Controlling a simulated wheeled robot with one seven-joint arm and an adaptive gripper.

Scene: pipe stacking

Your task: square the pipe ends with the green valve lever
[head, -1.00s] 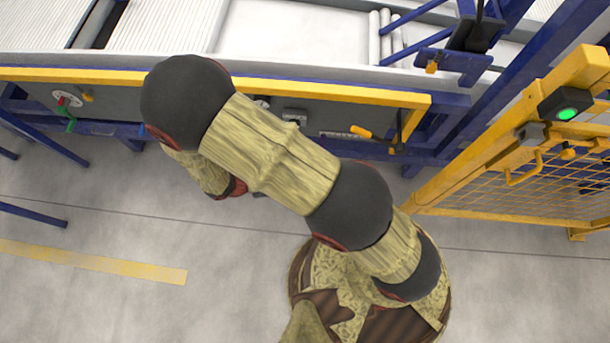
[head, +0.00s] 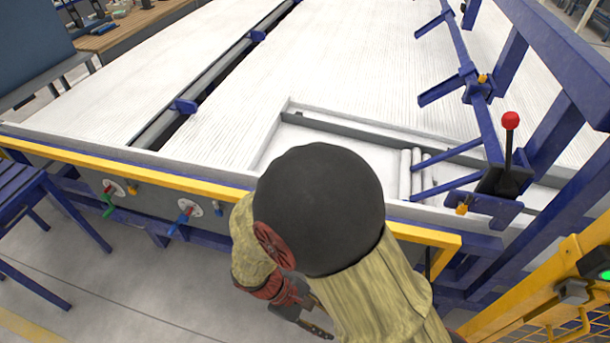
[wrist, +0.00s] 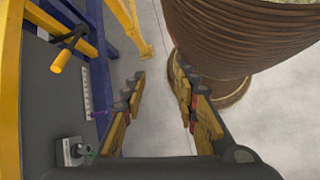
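The green valve lever (head: 108,206) is on the front panel of the table at the left in the head view, below a round plate with a red part. White pipes (head: 340,60) lie packed side by side across the table top. My gripper (wrist: 160,92) is open and empty in the wrist view, with grey floor between its fingers. In the head view it hangs low in front of the panel, well right of the green lever, partly hidden by my arm. The green lever is not clearly seen in the wrist view.
A blue lever (head: 181,218) sits right of the green one. A red-knobbed lever (head: 510,122) stands at the table's right end. A yellow handle (wrist: 61,60) sticks out in the wrist view. A yellow fence (head: 535,300) is at right; blue legs (head: 75,215) are at left.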

